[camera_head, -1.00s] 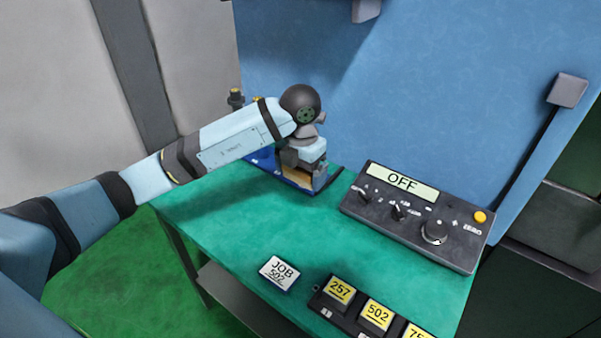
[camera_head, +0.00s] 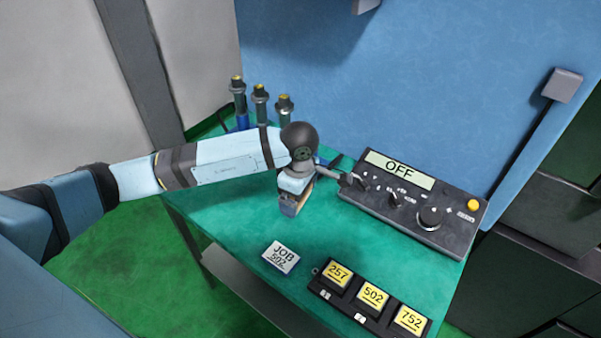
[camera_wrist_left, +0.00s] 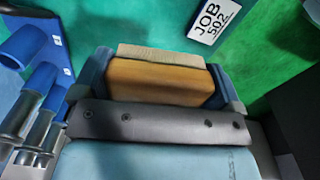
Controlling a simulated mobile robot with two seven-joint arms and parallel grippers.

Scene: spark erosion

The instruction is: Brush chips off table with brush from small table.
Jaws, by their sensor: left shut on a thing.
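The brush shows in the left wrist view as an orange-brown wooden block (camera_wrist_left: 160,83) with a pale tan edge of bristles. My left gripper (camera_wrist_left: 158,75) is shut on it, one blue-grey finger on each side. In the head view the gripper (camera_head: 295,198) points down above the green-topped small table (camera_head: 225,222), with a bit of the brush (camera_head: 289,208) showing at its tip. No chips can be made out in either view.
A control box (camera_head: 420,197) reading OFF stands close right of the gripper. A JOB 502 card (camera_head: 281,256) and a rack of numbered blocks (camera_head: 345,301) lie at the front. Several upright black-topped tools (camera_head: 260,97) stand behind the arm. Bare tabletop lies front left.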

